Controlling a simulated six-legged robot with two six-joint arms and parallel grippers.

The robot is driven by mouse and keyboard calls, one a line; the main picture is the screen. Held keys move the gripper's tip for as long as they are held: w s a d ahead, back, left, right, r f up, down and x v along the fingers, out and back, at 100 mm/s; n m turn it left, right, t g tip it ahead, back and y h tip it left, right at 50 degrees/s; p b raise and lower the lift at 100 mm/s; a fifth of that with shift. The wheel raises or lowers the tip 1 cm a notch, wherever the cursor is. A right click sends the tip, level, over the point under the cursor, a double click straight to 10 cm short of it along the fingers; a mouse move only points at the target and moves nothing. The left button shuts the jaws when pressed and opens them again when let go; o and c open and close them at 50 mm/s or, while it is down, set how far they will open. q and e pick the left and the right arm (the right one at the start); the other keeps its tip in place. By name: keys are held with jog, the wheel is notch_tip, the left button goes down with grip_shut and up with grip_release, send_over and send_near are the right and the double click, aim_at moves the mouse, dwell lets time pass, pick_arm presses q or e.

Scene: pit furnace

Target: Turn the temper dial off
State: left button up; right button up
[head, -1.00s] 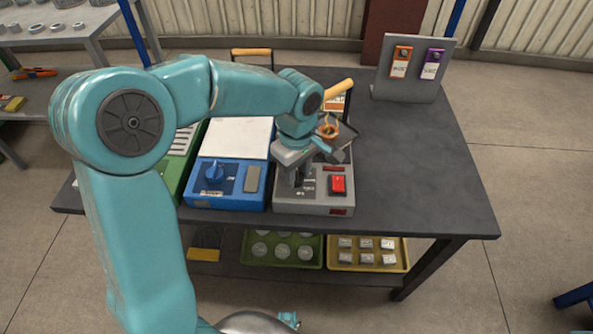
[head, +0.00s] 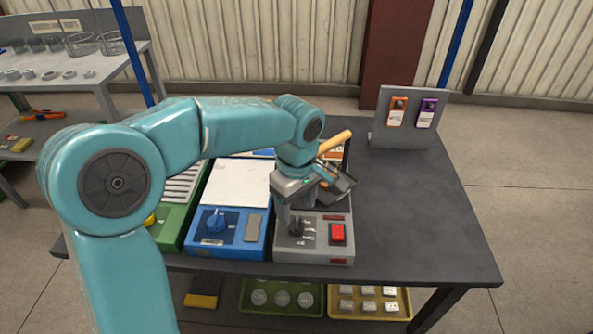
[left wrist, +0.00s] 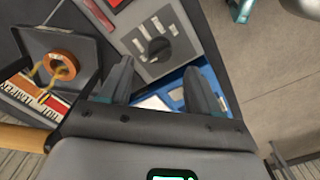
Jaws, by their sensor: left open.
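A grey control box (head: 315,247) stands at the front of the dark table. It carries a black round dial (head: 297,227) and a red switch (head: 338,233). The dial also shows in the left wrist view (left wrist: 158,47), past the fingertips. A blue box beside it has a blue dial (head: 216,222). I cannot read which dial is marked temper. My left gripper (head: 306,197) is open and empty, above and just behind the black dial, not visibly touching it. Its two spread fingers show in the left wrist view (left wrist: 160,82). My right gripper is not in view.
A dark tray with an orange ring (left wrist: 59,65) sits behind the grey box. A green box (head: 172,235) stands left of the blue one. A stand (head: 404,130) holds orange and purple tags at back right. The table's right side is clear.

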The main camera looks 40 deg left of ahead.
aim_at(296, 223)
pick_arm(q)
notch_tip(296, 223, up, 11)
jog(key=p, duration=0.2)
jog(key=shift+f, duration=0.15)
jog(key=shift+s, duration=0.1)
dwell(0.3)
